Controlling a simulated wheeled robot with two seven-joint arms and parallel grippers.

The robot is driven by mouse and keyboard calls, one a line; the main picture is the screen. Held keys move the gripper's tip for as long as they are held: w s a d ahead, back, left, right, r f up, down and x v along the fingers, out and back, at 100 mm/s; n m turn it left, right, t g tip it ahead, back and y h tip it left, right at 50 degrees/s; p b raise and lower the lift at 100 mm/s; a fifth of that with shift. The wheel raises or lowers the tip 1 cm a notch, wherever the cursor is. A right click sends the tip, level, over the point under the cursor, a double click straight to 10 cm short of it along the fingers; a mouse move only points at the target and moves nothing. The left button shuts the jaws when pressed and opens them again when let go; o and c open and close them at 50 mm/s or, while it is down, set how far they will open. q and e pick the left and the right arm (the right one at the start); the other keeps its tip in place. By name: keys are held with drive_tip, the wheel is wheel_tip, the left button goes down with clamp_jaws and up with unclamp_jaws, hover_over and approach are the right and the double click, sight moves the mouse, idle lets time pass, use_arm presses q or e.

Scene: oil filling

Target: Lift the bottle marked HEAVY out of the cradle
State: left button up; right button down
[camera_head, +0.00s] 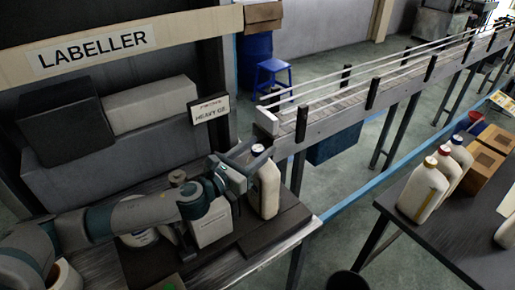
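A white bottle with a dark blue cap (265,188) stands upright at the right end of the labeller bench, on a dark surface. A small sign behind it (209,109) seems to read HEAVY; its other writing is too small to read surely. No marking is legible on the bottle itself. My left gripper (246,165) is at the bottle's upper left side, with its fingers close to the neck. I cannot tell whether they press on the bottle. A cradle around the bottle cannot be clearly made out. My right gripper is not in view.
A pale box-like unit (211,224) stands left of the bottle, partly behind my arm. A railed conveyor (345,100) runs to the back right. Several white bottles (423,190) and cardboard boxes (483,167) stand on the right table (445,245). Open floor lies between.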

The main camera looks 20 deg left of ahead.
use_arm(q)
clamp_jaws()
drive_tip(key=shift+s, duration=0.2)
drive_tip(key=shift+s+p, duration=0.35)
drive_tip(key=shift+s, duration=0.1)
drive_tip(key=shift+r, duration=0.1)
idle(0.4)
drive_tip(key=shift+o, duration=1.4)
unclamp_jaws()
drive_tip(key=shift+s, duration=0.1)
